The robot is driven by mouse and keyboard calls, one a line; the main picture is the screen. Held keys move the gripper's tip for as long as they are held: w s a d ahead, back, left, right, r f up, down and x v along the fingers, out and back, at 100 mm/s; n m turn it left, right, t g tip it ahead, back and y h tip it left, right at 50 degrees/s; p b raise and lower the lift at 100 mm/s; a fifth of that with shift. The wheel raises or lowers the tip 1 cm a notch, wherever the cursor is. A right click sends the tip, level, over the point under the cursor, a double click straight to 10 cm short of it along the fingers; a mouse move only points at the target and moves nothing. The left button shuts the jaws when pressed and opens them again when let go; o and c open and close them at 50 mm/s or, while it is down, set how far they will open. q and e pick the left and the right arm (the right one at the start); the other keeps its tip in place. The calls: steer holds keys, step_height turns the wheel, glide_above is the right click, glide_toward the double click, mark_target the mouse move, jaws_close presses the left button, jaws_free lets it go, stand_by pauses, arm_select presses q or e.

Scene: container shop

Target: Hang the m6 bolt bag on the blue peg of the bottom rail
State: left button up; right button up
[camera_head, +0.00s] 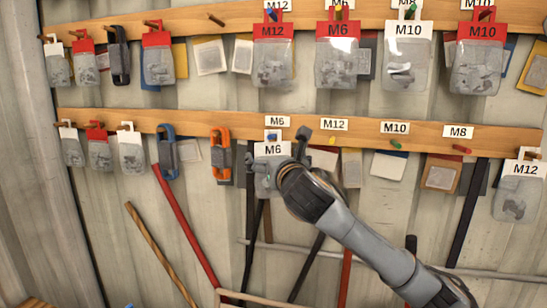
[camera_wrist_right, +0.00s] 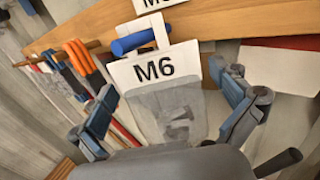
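The m6 bolt bag (camera_head: 272,150), clear with a white M6 header, is at the blue peg (camera_head: 271,137) of the bottom rail (camera_head: 365,136). In the right wrist view the bag (camera_wrist_right: 155,70) hangs upright, with the blue peg (camera_wrist_right: 132,42) passing behind the narrow top of its header, seemingly through the hanging hole. My right gripper (camera_head: 262,160) is at the bag. In the wrist view its two fingers (camera_wrist_right: 170,108) stand apart on either side of the bag, with gaps to it. My arm covers the bag's lower part in the head view. My left gripper is not in view.
Yellow (camera_head: 332,141), green (camera_head: 396,143) and red (camera_head: 462,149) pegs line the bottom rail to the right. Orange (camera_head: 221,153) and blue (camera_head: 167,152) carabiners hang left. Several bags hang from the upper rail (camera_head: 215,17). Poles (camera_head: 190,225) lean below.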

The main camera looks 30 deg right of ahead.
steer(key=shift+s, duration=0.1)
steer(key=v, duration=1.2)
steer(key=shift+f, duration=0.1)
